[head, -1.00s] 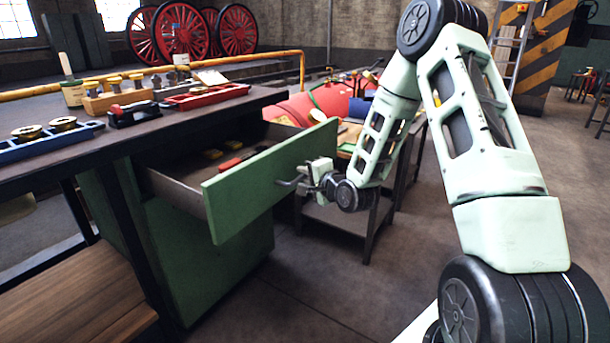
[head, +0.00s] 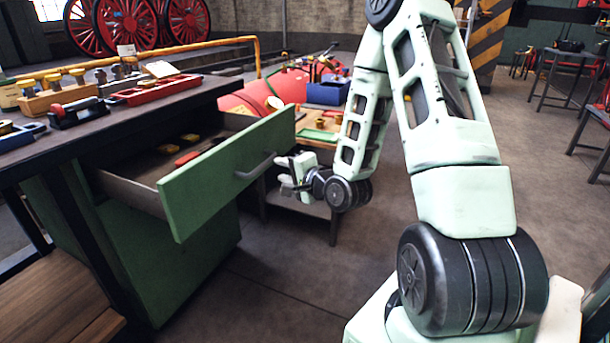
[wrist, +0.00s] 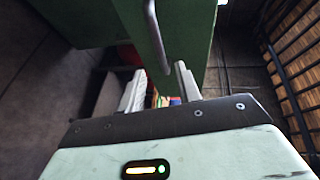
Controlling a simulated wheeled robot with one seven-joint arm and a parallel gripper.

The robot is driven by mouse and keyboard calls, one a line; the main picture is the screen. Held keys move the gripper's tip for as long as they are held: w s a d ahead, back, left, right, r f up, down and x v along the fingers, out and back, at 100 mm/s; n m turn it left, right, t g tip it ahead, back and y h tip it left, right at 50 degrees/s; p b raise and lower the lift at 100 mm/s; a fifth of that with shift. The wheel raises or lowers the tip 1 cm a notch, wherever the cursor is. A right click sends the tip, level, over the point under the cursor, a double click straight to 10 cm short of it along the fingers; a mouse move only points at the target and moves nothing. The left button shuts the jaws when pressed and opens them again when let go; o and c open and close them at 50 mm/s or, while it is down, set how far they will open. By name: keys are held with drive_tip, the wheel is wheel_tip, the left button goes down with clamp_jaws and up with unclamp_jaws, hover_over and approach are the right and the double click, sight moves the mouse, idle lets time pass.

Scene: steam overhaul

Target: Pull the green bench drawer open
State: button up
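The green bench drawer (head: 225,172) stands pulled well out of the bench, with its inside showing. Its curved metal handle (head: 256,166) is on the front panel and also shows in the wrist view (wrist: 155,38). My gripper (head: 287,174) is just to the right of the handle, apart from it. In the wrist view its two fingers (wrist: 160,88) are spread with nothing held between them. The handle lies beyond the fingertips there. A red item (head: 187,158) and small yellow items (head: 190,138) lie in the drawer.
The dark bench top (head: 150,112) carries a red tray (head: 155,90), a wooden block holder (head: 58,93) and a blue tray (head: 22,134). A low side table (head: 305,192) with a blue bin (head: 328,92) stands behind my gripper. The floor (head: 270,290) in front of the drawer is clear.

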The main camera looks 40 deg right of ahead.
drive_tip(key=s+r+p, duration=0.1)
drive_tip(key=s+p, duration=0.7)
drive_tip(key=p, duration=0.5)
drive_tip(key=shift+a+r+p, duration=0.25)
drive_tip(key=shift+r+p, duration=0.05)
drive_tip(key=shift+p, duration=0.1)
